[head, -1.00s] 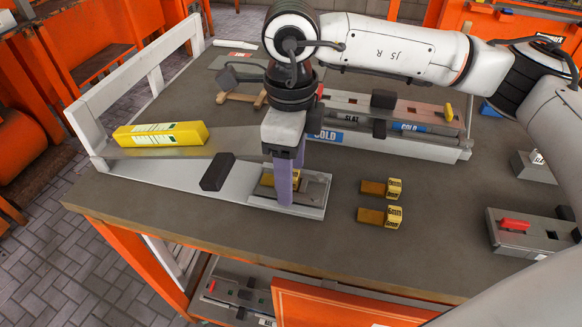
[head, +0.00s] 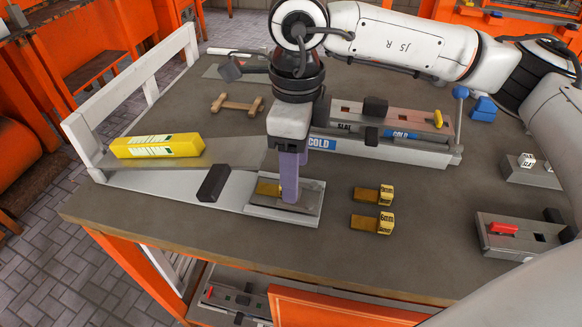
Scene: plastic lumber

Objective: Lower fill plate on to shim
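A pale metal channel (head: 238,182) runs along the front left of the table and ends in a shallow rectangular tray (head: 262,211). A grey plate (head: 308,196) lies at this tray end, and a yellow-brown shim (head: 268,188) shows beside the fingers at its left. My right gripper (head: 290,197) points straight down there, its purple fingers reaching to the plate. One finger largely covers the other, so I cannot tell their gap or whether they grip the plate. They also hide whether plate and shim touch. My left gripper is not in view.
Two yellow-tipped shims (head: 373,194) (head: 372,222) lie right of the tray. A black block (head: 213,183) sits on the channel, with a yellow bar (head: 158,146) behind it. A long fixture labelled COLD (head: 400,152) stands behind. The front table strip is clear.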

